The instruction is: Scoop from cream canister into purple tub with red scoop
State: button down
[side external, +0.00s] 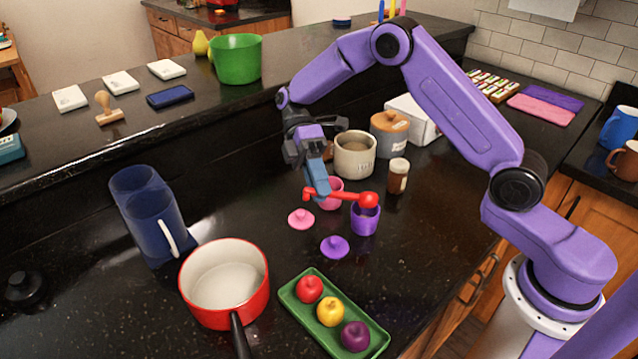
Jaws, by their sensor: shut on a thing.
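My gripper (318,188) is shut on the handle of the red scoop (368,200). The scoop's round red bowl is at the right end of the handle, over the mouth of the purple tub (365,221). The bowl looks tilted or turned over, and its inside is hidden. The purple tub stands upright and open on the dark counter. The cream canister (355,160) stands open behind the tub, with pale contents visible inside. A pink tub (334,184) stands behind the scoop handle, partly hidden by it.
A purple lid (335,247) and a pink lid (301,218) lie on the counter. A brown jar (397,176) and a grey canister with a wooden lid (389,134) stand nearby. A red pot (224,283), a green tray (300,288) with fruit and a blue pitcher (146,215) are in front and left.

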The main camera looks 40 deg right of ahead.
jog(key=shift+r, duration=0.15)
jog(key=shift+r, duration=1.9)
jog(key=w+d+r+m+t+h, duration=0.2)
jog(key=w+d+r+m+t, duration=0.3)
jog(key=w+d+t, duration=0.9)
jog(key=shift+d+f+g, duration=0.5)
jog(key=shift+d+f, duration=0.75)
jog(key=shift+f, duration=3.4)
notch_tip(320, 180, up, 11)
jog(key=shift+s+r+n, duration=0.15)
jog(key=shift+s+n, duration=0.1)
jog(key=shift+n, duration=0.15)
